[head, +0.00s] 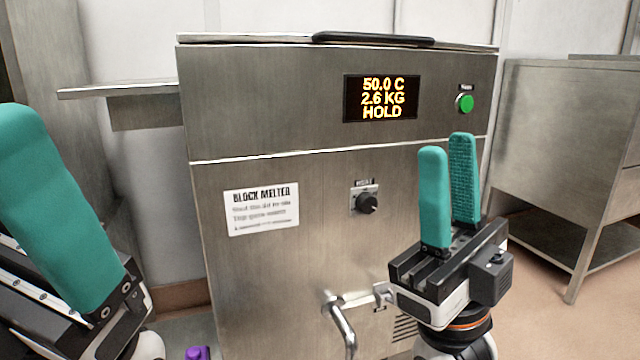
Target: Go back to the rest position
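My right gripper (448,148) is raised in front of the block melter (270,270), at the right of the head view. Its two teal fingers point up with a narrow gap between them, and nothing is held there. My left gripper (55,210) is close to the camera at the left edge. Only one broad teal finger of it shows clearly, so its opening cannot be judged. The melter's display (381,98) reads 50.0 C, 2.6 KG, HOLD.
The melter has a green button (465,103), a black knob (367,203) and a metal outlet pipe (346,325) low in front. A steel table (560,140) stands at right and a shelf (120,90) at left. A purple object (197,353) shows at the bottom edge.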

